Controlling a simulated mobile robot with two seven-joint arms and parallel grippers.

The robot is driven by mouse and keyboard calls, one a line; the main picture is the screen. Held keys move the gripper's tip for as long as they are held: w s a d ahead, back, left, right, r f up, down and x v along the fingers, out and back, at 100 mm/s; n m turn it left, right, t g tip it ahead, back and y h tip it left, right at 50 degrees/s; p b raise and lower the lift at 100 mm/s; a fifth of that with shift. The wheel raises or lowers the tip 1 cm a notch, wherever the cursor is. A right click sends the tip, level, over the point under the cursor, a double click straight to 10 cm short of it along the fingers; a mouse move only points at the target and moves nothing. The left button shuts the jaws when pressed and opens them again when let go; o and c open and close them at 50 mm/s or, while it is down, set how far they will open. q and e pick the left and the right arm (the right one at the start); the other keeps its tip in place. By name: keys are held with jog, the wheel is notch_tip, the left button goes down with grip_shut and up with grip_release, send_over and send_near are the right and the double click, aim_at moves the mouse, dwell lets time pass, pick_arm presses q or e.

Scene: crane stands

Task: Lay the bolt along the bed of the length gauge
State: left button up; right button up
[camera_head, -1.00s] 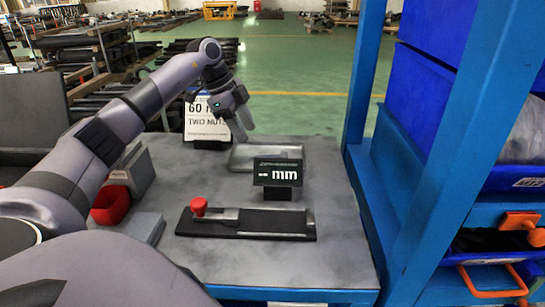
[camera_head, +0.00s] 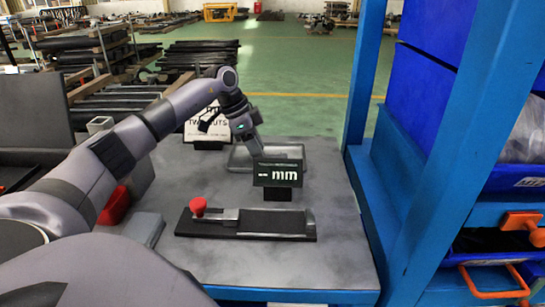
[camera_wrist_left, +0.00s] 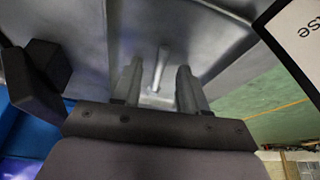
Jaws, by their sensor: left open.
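The length gauge (camera_head: 270,226) lies on the table, a dark bed with a metal slide and a red knob (camera_head: 198,207) at its left end. Its dark display (camera_head: 279,174) stands behind it and reads "-- mm". A shallow grey tray (camera_head: 238,158) lies behind the display. My left gripper (camera_head: 258,150) points down over the tray, its tips partly hidden by the display. In the left wrist view, the open left gripper (camera_wrist_left: 157,78) has its two fingers on either side of a slim silver bolt (camera_wrist_left: 162,62) in the tray, with gaps between. My right gripper is not in view.
A white sign card (camera_head: 205,128) stands behind the tray, partly covered by my arm. A red bin (camera_head: 115,207) and grey blocks (camera_head: 147,228) are at the table's left. A blue rack post (camera_head: 365,75) rises at the right. The table front is clear.

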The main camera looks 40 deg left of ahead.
pick_arm(q)
jog(key=shift+w+f, duration=0.1)
jog(key=shift+f, duration=0.2)
grip_shut()
dwell(0.5)
